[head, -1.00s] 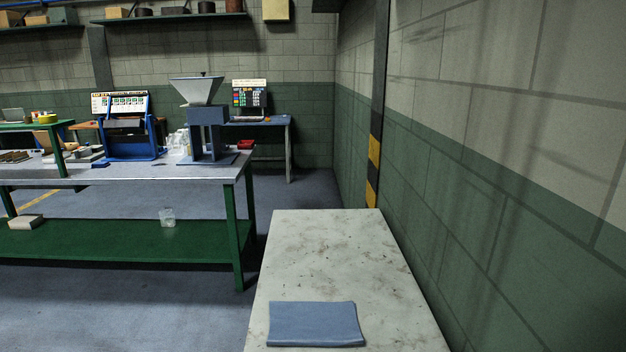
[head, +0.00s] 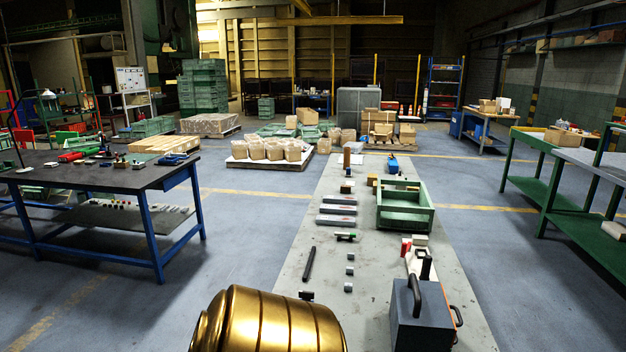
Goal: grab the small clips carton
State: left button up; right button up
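I cannot surely tell which thing is the small clips carton. Several small boxes stand on the long grey table (head: 318,250). A small tan box (head: 420,240) is beside the red item, in front of the green crate. A small brown and dark block (head: 347,187) lies at the far left part of the table, and another tan block (head: 371,179) is left of the crate. No lettering is readable at this size. Neither of my grippers is in view.
The green crate (head: 405,222) stands on the table's right side. A dark box with a handle (head: 420,318) stands at the near right. A dark-topped workbench (head: 95,172) is at left, with open floor between.

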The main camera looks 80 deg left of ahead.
aim_at(372, 177)
jog(key=u, duration=2.25)
